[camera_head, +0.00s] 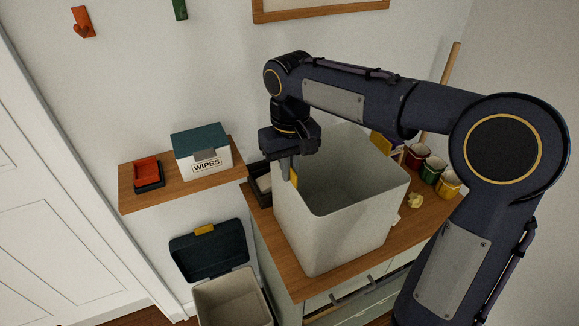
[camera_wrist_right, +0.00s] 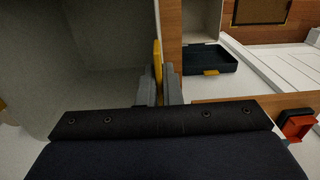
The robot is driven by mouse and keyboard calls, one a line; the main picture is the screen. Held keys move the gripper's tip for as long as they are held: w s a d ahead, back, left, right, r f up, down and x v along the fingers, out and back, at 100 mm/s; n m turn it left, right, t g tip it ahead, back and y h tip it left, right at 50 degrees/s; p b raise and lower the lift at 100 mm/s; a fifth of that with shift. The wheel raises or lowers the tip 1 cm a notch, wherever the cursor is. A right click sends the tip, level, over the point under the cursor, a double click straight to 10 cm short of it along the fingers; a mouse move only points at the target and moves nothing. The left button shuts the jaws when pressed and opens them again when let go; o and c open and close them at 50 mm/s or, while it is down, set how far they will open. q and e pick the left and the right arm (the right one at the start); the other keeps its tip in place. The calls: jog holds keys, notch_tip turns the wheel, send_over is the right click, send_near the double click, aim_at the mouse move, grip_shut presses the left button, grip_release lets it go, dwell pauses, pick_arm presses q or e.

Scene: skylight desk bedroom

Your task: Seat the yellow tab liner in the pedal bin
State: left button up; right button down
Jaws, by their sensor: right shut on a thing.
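The liner (camera_head: 335,225) is a large, pale grey, open-topped box, upright over the wooden counter. A yellow tab (camera_head: 381,143) shows at its back right rim and another yellow tab (camera_head: 293,178) at its left rim. My right gripper (camera_head: 291,170) is shut on the left tab. The wrist view shows that tab (camera_wrist_right: 157,62) between the fingers. I cannot tell whether the liner's base touches the counter. The pedal bin (camera_head: 230,300) stands low at the left, its dark lid (camera_head: 208,250) raised. The bin's inside is partly cut off by the frame. My left gripper is out of view.
A wooden shelf (camera_head: 130,194) holds a wipes box (camera_head: 203,165) and a red and black item (camera_head: 148,172). Several coloured pots (camera_head: 433,168) and a yellow crumpled piece (camera_head: 415,201) are on the counter (camera_head: 265,225) right of the liner. A white door (camera_head: 50,220) is at far left.

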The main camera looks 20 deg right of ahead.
jog(key=shift+f, duration=0.15)
jog(key=c, duration=1.6)
grip_release()
